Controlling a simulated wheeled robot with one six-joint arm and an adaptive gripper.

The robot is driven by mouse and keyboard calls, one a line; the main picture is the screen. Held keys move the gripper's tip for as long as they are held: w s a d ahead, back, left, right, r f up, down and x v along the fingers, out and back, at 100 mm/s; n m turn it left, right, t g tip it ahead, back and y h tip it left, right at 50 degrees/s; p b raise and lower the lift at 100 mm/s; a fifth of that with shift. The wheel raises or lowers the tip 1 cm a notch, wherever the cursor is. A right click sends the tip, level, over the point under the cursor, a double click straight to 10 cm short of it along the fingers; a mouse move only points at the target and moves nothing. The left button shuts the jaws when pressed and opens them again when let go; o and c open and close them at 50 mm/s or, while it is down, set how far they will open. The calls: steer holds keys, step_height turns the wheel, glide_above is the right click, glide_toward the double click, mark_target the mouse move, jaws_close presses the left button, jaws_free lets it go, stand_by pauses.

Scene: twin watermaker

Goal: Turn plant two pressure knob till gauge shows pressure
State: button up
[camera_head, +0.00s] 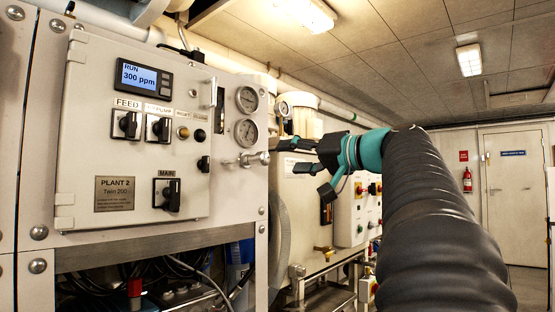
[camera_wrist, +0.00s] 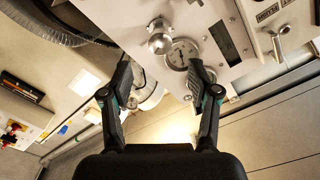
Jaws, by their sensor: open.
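The Plant 2 panel (camera_head: 140,150) is at the left in the head view, its display (camera_head: 143,77) reading RUN 300 ppm. Two round gauges, an upper one (camera_head: 247,99) and a lower one (camera_head: 246,132), sit at its right edge; their needles are too small to read. A silver pressure knob (camera_head: 252,158) sticks out below them. In the wrist view the knob (camera_wrist: 160,38) is beside a gauge (camera_wrist: 181,53), beyond the fingertips. My gripper (camera_head: 283,156) is open and empty, right of the knob and apart from it. Both fingers show in the wrist view (camera_wrist: 160,68).
FEED (camera_head: 126,124), pump (camera_head: 159,128) and MAIN (camera_head: 167,194) switches are on the panel. Another machine with a control box (camera_head: 352,212) stands behind my gripper. Cables and hoses (camera_head: 165,275) hang below the panel. A white door (camera_head: 511,180) is at the far right.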

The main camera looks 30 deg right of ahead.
steer(key=shift+v, duration=1.4)
steer(key=a+f+g+h, duration=0.1)
steer(key=a+f+g, duration=0.2)
steer(key=a+f, duration=0.6)
steer(key=a+f+g+h, duration=0.1)
steer(key=a+f+g, duration=0.3)
steer(key=f, duration=0.9)
steer(key=s+a+f+n+g+h, duration=0.1)
steer(key=s+a+f, duration=0.1)
steer(key=s+f, duration=0.3)
steer(key=s+a+f+n+g+h, duration=0.1)
steer(key=s+f, duration=0.5)
steer(key=f, duration=0.8)
steer(key=s+a+f+n+g+h, duration=0.1)
steer(key=s+a+f, duration=0.3)
steer(key=f, duration=0.6)
steer(key=shift+s+a+g+h, duration=0.35)
steer(key=shift+s+g+h, duration=0.3)
steer(key=shift+s, duration=0.25)
